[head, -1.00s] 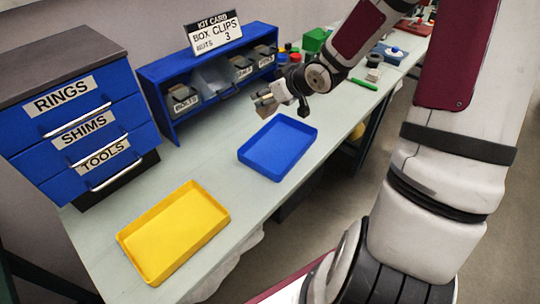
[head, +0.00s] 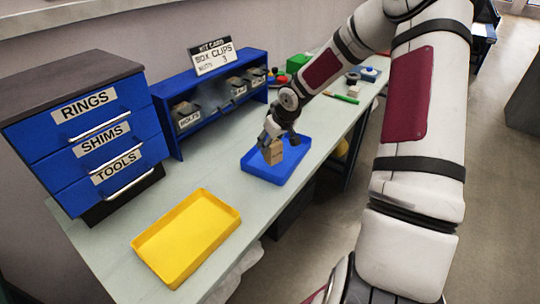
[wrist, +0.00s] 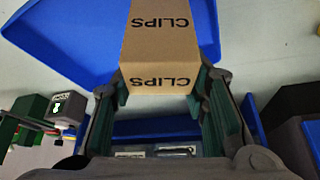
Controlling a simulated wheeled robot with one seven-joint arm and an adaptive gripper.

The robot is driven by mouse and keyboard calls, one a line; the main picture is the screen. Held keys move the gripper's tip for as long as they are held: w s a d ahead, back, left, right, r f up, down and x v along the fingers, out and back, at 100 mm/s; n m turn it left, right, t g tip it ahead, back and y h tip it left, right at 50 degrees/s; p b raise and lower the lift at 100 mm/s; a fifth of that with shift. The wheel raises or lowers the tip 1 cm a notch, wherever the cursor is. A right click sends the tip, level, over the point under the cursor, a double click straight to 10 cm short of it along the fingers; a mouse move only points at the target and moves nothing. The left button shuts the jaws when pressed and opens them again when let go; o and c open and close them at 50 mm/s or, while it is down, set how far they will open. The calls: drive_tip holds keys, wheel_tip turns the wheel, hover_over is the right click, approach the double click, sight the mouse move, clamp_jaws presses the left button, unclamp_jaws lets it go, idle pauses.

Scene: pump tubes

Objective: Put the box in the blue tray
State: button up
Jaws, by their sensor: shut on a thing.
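A brown cardboard box printed CLIPS (wrist: 160,45) is held between the two fingers of my gripper (wrist: 158,88) in the wrist view. In the head view the box (head: 274,152) hangs below my gripper (head: 272,132), upright, over the inside of the blue tray (head: 290,172). I cannot tell whether its bottom touches the tray floor. The tray's blue floor (wrist: 75,45) also shows behind the box in the wrist view. The gripper is shut on the box.
A yellow tray (head: 188,240) lies empty at the front of the bench. A blue shelf (head: 172,95) with bins and a kit card sign (head: 213,56) stands behind. A drawer cabinet (head: 85,125) is at left. Bare bench lies between the trays.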

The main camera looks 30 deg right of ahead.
sight(270, 153)
drive_tip(key=shift+f+b, duration=0.35)
drive_tip(key=shift+f, duration=1.9)
drive_tip(key=o, duration=1.2)
drive_tip(key=shift+f, duration=0.1)
